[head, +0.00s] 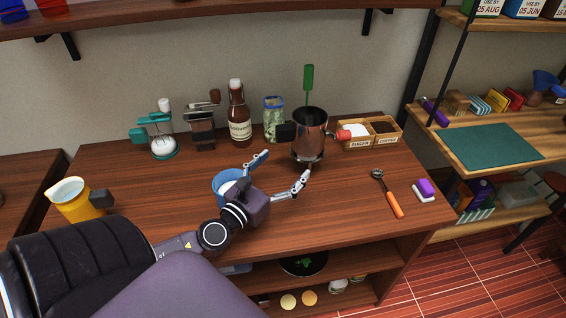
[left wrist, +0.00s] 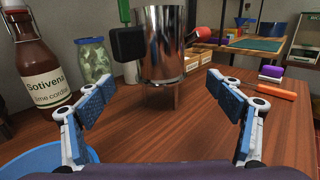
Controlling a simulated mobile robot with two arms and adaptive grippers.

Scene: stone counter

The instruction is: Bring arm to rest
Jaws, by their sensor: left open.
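My left gripper (head: 281,175) is open and empty above the wooden counter (head: 340,215), with its fingers spread toward the metal pot (head: 310,135). The left wrist view shows both fingers of this gripper (left wrist: 163,118) apart, with bare counter between them and the pot (left wrist: 163,45) standing beyond. A blue cup (head: 224,183) with white inside stands just behind the gripper's wrist and is partly hidden by it. Its blue rim (left wrist: 75,157) shows at the lower left of the left wrist view. My right gripper is not in view.
A brown bottle (head: 239,115), a green jar (head: 273,120) and a teal device (head: 160,140) line the back. A yellow pitcher (head: 77,199) stands at left. A scoop with an orange handle (head: 394,205) and a purple-and-white block (head: 426,188) lie at right. The front middle is clear.

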